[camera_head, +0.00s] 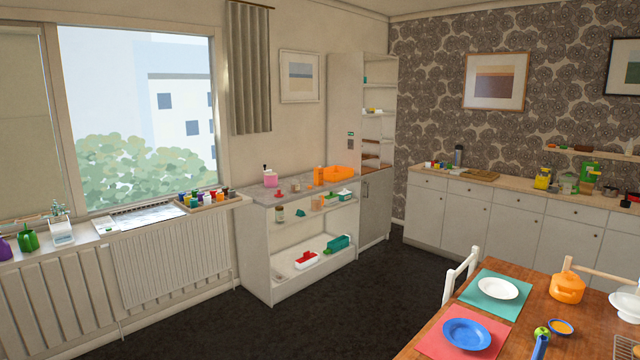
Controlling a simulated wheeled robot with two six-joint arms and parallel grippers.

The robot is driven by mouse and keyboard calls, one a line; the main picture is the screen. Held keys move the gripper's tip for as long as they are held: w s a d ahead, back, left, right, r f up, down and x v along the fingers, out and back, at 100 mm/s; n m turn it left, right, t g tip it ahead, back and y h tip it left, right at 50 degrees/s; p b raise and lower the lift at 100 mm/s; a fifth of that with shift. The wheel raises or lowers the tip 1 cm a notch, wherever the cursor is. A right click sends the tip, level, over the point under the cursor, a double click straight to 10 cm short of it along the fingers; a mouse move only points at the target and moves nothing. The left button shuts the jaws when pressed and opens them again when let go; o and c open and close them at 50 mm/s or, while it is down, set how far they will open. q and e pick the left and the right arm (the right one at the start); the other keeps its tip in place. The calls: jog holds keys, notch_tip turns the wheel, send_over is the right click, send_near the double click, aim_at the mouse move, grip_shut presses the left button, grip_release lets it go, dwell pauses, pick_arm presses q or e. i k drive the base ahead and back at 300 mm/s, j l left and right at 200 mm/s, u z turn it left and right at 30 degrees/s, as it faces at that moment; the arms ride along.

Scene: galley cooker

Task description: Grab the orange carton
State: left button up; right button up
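A small upright orange box shape, which looks like the orange carton (318,176), stands on top of the low white shelf unit (253,240) by the back wall. An orange bowl (338,173) is right beside it on the right; I cannot tell whether they touch. The carton is small and far off, so its markings cannot be made out. Neither of my grippers shows in this view.
A wooden table with plates, an orange pot (567,287) and a white chair (460,274) fills the lower right. A radiator (176,268) runs under the window at left. Dark floor (240,325) lies open before the shelf unit. A tall cabinet (345,100) stands right of it.

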aim_at(319, 171)
jog(key=i+j+u, duration=0.5)
jog(key=i+u, duration=0.15)
jog(key=i+j+u, duration=0.15)
jog(key=i+u, duration=0.3)
jog(key=i, duration=0.75)
jog(key=i+l+z, duration=0.15)
jog(key=i+z, duration=0.25)
jog(key=i, duration=0.2)
jog(key=i+z, duration=0.4)
jog(key=i, duration=0.2)
jog(key=i+j+z, duration=0.4)
jog(key=i, duration=0.2)
jog(key=i+l+z, duration=0.25)
jog(key=i, duration=0.7)
jog(key=i+j+z, duration=0.1)
jog(key=i+z, duration=0.15)
jog(key=i, duration=0.7)
